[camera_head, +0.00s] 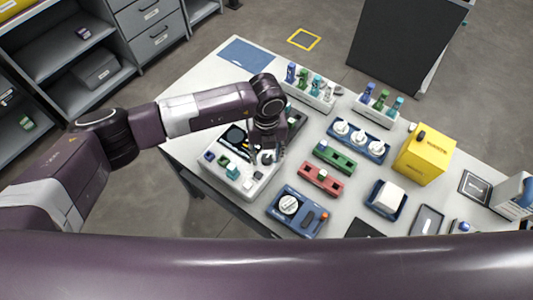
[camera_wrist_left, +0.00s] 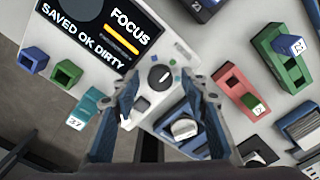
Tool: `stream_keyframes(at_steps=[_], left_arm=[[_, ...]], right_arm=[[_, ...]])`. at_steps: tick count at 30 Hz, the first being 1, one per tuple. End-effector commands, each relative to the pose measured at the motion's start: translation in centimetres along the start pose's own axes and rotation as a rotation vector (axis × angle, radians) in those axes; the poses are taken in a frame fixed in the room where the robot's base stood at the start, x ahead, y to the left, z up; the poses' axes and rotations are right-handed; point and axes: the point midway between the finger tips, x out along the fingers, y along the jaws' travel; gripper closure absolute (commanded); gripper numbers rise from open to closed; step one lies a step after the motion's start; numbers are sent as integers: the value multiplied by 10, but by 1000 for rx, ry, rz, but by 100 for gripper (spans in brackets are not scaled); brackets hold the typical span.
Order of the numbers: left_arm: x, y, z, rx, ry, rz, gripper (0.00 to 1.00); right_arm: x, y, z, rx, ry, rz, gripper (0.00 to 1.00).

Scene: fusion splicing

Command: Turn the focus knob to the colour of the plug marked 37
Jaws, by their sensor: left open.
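The focus knob (camera_wrist_left: 160,77) is a round black knob with a pale pointer mark, on the pale splicer. Small coloured marks, among them green and blue, lie by it. The splicer's dark screen (camera_wrist_left: 95,35) reads FOCUS and SAVED OK DIRTY, with a yellow bar. The plug marked 37 (camera_wrist_left: 77,121) is teal and sits in a teal socket at the left of the wrist view. My left gripper (camera_wrist_left: 160,88) is open and empty; the knob shows between its fingertips, apart from them. In the head view the left gripper (camera_head: 267,152) hides the knob. My right gripper is not in view.
A blue unit with a white dial (camera_head: 289,204) stands close to the splicer. Red (camera_head: 321,181) and green (camera_head: 334,158) holders, each with a plug, are to the right. A yellow box (camera_head: 424,155) and racks of plugs (camera_head: 310,90) stand farther off.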

Motion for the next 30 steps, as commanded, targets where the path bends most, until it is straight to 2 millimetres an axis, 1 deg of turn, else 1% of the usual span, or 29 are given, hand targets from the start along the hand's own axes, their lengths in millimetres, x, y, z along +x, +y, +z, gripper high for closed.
stream_keyframes(at_steps=[1,2,11,16,20,26,30], left_arm=[[0,0,0,0,0,0,62],[0,0,0,0,0,0,66],[0,0,0,0,0,-1,99],[0,0,0,5,0,-1,100],[1,0,0,30,-1,-1,100],[3,0,0,127,-2,-1,100],[5,-1,1,237,-2,-2,100]], right_arm=[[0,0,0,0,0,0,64],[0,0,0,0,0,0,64],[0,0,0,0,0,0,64],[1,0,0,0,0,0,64],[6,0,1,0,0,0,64],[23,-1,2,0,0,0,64],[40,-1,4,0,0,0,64]])
